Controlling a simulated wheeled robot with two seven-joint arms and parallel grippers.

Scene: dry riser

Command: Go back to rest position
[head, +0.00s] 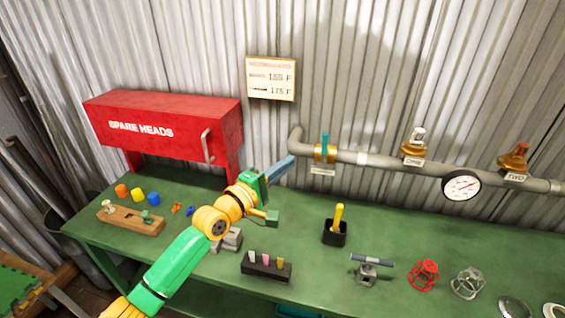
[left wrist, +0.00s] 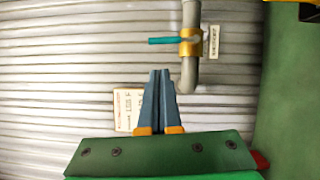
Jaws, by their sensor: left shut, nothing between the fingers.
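My left arm, green and yellow, comes in from the lower left of the head view and reaches over the green workbench (head: 310,224). My left gripper (head: 285,168) is in the air in front of the corrugated wall, left of the valve with the teal handle (head: 325,147). In the left wrist view its two blue-grey fingers (left wrist: 160,80) are shut together with nothing between them. The valve also shows in that view (left wrist: 188,42), ahead of the fingers and apart from them. My right gripper is in neither view.
A red SPARE HEADS cabinet (head: 170,122) stands left of the gripper. A pipe (head: 380,161) with a gauge (head: 461,186) runs along the wall. On the bench are a wooden block (head: 130,219), a black holder (head: 334,233), a marker rack (head: 266,267) and a red cage (head: 422,275).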

